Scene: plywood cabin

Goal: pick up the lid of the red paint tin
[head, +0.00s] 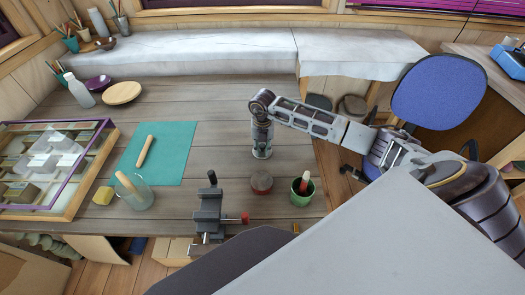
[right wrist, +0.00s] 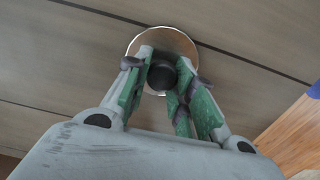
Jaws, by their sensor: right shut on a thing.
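My right gripper (head: 262,146) points straight down over the table, behind a small round dark-red tin (head: 261,184). In the right wrist view its green-padded fingers (right wrist: 163,85) are shut on the black knob of a round, pale metal lid (right wrist: 143,45). The lid's disc (head: 262,155) shows below the fingertips in the head view. I cannot tell whether it touches the wood or hangs just above it. The lid is apart from the dark-red tin. My left gripper is not in view.
A green pot (head: 302,192) with a red-tipped handle stands right of the tin. A grey vise (head: 208,212) is clamped at the front edge. A teal mat (head: 172,160), a glass jar (head: 135,194) and a framed case (head: 100,160) lie left.

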